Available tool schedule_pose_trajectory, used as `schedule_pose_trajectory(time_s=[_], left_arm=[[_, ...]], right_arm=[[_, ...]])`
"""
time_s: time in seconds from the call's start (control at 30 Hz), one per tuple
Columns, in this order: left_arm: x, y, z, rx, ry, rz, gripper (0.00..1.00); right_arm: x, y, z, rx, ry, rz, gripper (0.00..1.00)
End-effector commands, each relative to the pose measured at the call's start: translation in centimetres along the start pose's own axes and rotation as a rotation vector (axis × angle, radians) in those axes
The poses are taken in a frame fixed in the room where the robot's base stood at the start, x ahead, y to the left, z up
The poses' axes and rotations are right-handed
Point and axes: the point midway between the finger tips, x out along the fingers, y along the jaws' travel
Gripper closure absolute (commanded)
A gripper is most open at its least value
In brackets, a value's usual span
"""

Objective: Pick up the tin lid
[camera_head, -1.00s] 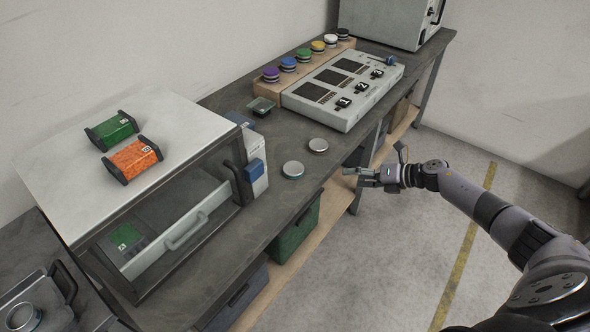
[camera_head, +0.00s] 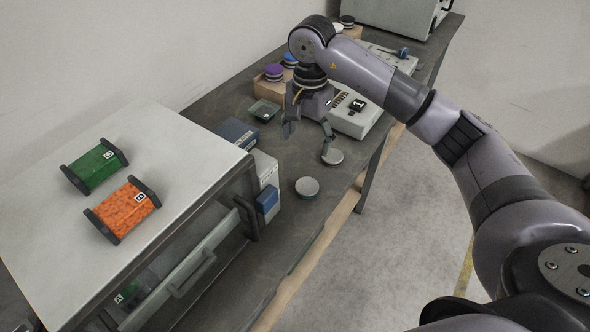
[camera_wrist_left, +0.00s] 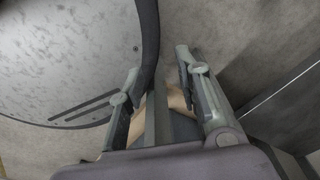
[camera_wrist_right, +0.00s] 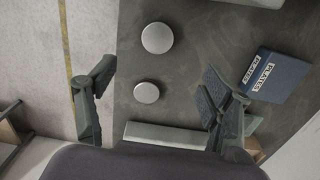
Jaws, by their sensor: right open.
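Two round, pale, disc-topped pieces lie on the dark bench near its front edge. The nearer one (camera_head: 307,187) also shows in the right wrist view (camera_wrist_right: 157,38). The farther one (camera_head: 332,156) also shows there (camera_wrist_right: 146,92), looking smaller. I cannot tell which is the tin lid. My right gripper (camera_head: 308,133) is open and empty over the bench, pointing down. In the head view one finger overlaps the farther disc's edge; in the right wrist view that disc lies between the spread fingers. My left gripper (camera_wrist_left: 155,75) is open, seen only in its wrist view.
A cabinet (camera_head: 50,250) with green and orange canisters on top stands at left. A blue box (camera_head: 238,134) labelled PLATES (camera_wrist_right: 278,77) in the right wrist view sits beside it.

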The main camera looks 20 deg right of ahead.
Motion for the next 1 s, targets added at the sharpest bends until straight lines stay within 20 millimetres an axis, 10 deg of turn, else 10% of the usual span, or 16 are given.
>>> schedule_pose_trajectory(time_s=[0.17, 0.5, 1.0], left_arm=[[-0.2, -0.4, -1.7, -0.002, 0.024, -0.004, 0.69], [-2.3, 0.6, 4.0, -0.002, -0.062, 0.007, 0.69], [-3.8, 0.0, -0.2, 0.0, -0.001, 0.001, 0.69]], right_arm=[[0.3, -0.1, 0.3, -0.024, 0.017, 0.006, 0.26], [7.2, 0.0, 0.2, -0.021, 0.013, 0.009, 0.26], [13.0, 0.0, -0.3, -0.019, 0.012, 0.007, 0.26]])
